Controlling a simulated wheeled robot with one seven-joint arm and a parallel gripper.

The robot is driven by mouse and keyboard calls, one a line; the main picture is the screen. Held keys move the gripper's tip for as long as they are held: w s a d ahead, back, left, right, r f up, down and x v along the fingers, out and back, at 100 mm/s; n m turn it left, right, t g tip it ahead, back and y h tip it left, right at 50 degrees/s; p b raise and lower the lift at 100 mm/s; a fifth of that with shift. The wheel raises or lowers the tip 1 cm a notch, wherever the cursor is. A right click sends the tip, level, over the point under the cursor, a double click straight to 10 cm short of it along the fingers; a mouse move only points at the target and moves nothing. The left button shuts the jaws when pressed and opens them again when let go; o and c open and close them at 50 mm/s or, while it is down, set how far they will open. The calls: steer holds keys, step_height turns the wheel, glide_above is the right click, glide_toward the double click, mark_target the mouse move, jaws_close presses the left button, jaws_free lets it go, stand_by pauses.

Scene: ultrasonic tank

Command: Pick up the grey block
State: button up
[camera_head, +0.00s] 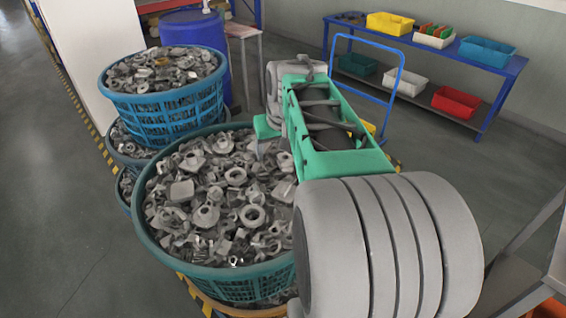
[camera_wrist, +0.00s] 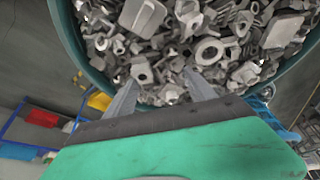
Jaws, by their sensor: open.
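The large teal basket (camera_head: 145,235) is heaped with grey metal parts. Among them a flat, block-like grey piece (camera_head: 182,191) lies left of the middle of the heap in the head view. The wrist view shows a squarish grey block (camera_wrist: 284,30) near the basket's rim at the upper right. I cannot tell whether these are the same piece, or which is the grey block meant. My gripper (camera_wrist: 163,88) is open above the heap, its two pointed fingers apart with loose parts showing between and beyond them. In the head view my arm hides the basket's right side.
A blue basket (camera_head: 158,106) of similar parts stands stacked behind, beside a blue drum (camera_head: 195,32). A blue cart handle (camera_head: 398,75) rises behind my arm. A blue shelf (camera_head: 497,72) with coloured bins is at the back right. The floor at left is clear.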

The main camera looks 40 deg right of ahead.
glide_toward(286, 156)
steer(key=shift+a+f+m, duration=0.15)
steer(key=shift+f+m, duration=0.15)
steer(key=shift+f, duration=0.4)
steer(key=p+x, duration=0.2)
steer(key=x, duration=0.4)
steer(key=shift+w+a+f, duration=0.1)
steer(key=shift+f, duration=0.3)
jaws_close()
